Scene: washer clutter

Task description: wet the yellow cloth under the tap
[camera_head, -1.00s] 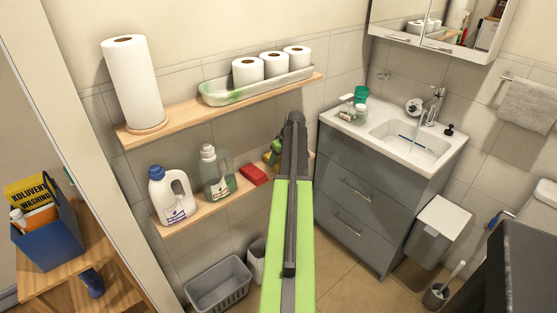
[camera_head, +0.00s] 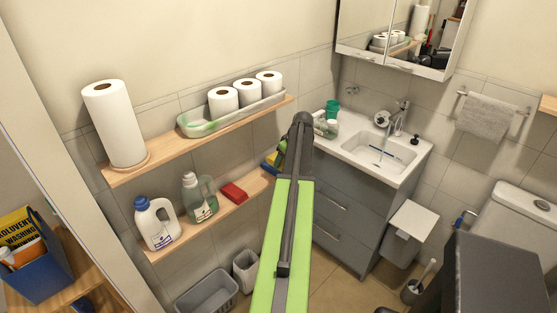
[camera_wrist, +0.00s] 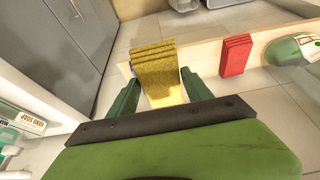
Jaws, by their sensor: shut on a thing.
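The yellow cloth (camera_wrist: 155,68) is folded and stands between the two green fingers of my gripper (camera_wrist: 158,92) in the wrist view. My gripper is shut on it. In the head view my arm hides most of the gripper, and only a bit of yellow shows left of the arm's end, by the right end of the lower shelf. The tap (camera_head: 399,112) stands over the white sink (camera_head: 352,143) at the right, apart from the cloth. A pale blue streak below the tap looks like running water.
The lower shelf (camera_head: 219,213) holds a red folded cloth (camera_head: 234,192) and two bottles. The upper shelf (camera_head: 180,146) holds paper rolls. A cup and bottle stand on the sink's left side. A grey cabinet (camera_head: 345,215) is under the sink; the mirror cabinet (camera_head: 395,45) hangs above.

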